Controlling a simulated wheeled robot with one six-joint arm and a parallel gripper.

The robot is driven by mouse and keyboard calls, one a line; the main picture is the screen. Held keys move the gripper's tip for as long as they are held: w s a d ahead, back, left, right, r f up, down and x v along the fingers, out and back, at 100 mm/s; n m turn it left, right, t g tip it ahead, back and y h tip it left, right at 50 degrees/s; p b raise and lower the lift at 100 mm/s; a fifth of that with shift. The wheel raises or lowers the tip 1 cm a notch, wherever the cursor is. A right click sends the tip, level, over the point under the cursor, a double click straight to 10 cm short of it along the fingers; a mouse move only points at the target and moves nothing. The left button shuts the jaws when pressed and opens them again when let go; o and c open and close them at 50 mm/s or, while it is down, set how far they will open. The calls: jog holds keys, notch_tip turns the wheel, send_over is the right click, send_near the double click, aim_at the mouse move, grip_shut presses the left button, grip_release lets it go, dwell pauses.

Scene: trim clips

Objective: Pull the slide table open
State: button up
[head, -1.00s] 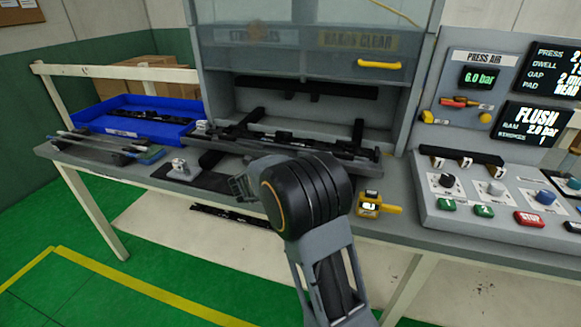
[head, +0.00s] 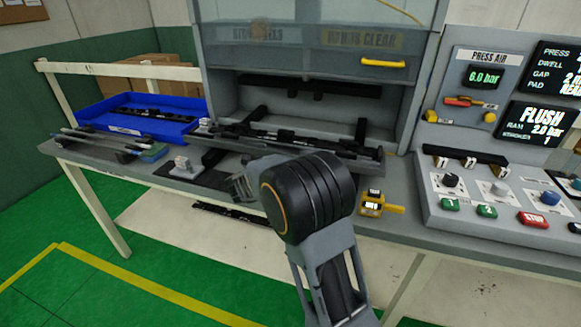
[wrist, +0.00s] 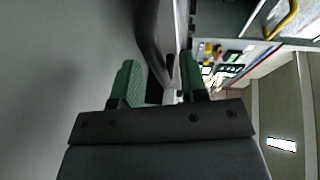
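The slide table (head: 359,151) is the dark grey tray-like platform under the raised guard of the press, with a long black trim part and black brackets on it. Its front edge shows at right; my arm hides part of its middle. My gripper (head: 241,187) is in front of and below that edge, left of my black wrist joint. In the wrist view my gripper (wrist: 160,85) has its two green-padded fingers apart. A dark curved bar (wrist: 152,35) shows beyond and between the fingertips; I cannot tell whether they touch it. No grip is visible.
A blue tray (head: 101,112) stands at the back left. A small metal fixture (head: 183,167) sits on the bench left of my gripper. The button console (head: 470,222) takes up the bench's right side.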

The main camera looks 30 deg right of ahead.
jog(key=v, duration=1.2)
